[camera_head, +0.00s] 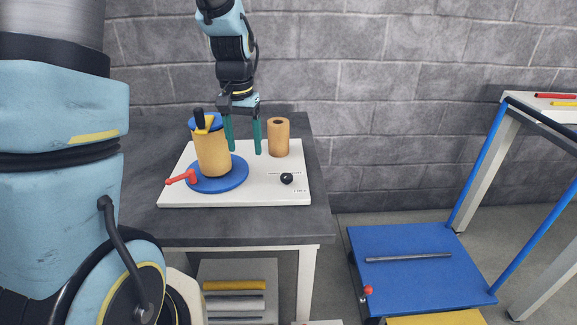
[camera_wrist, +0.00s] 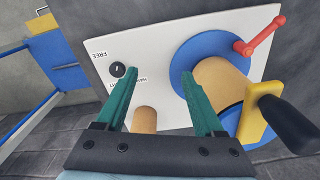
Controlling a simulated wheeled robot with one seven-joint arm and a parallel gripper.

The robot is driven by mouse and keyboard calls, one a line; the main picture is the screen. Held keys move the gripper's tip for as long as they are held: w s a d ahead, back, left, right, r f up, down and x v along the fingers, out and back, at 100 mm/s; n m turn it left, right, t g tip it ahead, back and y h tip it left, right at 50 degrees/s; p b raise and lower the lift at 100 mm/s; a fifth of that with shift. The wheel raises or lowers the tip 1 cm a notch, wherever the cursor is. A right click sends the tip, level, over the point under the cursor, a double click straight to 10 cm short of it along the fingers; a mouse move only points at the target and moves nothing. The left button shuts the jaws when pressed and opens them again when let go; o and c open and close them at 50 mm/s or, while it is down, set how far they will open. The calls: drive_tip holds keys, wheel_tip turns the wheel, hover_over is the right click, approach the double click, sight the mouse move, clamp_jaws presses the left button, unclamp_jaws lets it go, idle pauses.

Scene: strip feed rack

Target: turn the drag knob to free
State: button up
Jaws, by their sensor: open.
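The black drag knob (camera_head: 286,178) sits at the front right of a white base plate (camera_head: 255,197). In the wrist view the knob (camera_wrist: 117,69) shows a small light mark, but I cannot tell its setting surely. A FREE label (camera_wrist: 100,56) lies beside it, with a second label partly behind a finger. My gripper (camera_head: 245,151) points down above the plate, behind and left of the knob, between two tan cylinders. Its green fingers are open and empty, apart from the knob; they also show in the wrist view (camera_wrist: 160,72).
A tan spool (camera_head: 212,155) with a yellow and black handle stands on a blue disc (camera_head: 232,181) with a red lever (camera_head: 180,178). A shorter tan roll (camera_head: 278,140) stands right of my gripper. A blue-shelved rack (camera_head: 420,280) stands at right. The plate around the knob is clear.

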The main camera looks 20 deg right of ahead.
sight(287, 175)
drive_tip(key=d+m+p, duration=0.2)
drive_tip(key=d+m, duration=0.1)
drive_tip(key=d, duration=0.8)
wheel_tip(287, 175, down, 10)
drive_tip(key=shift+s+a+f+p, duration=0.15)
drive_tip(key=shift+f+p, duration=0.1)
drive_tip(key=shift+p, duration=0.8)
clamp_jaws()
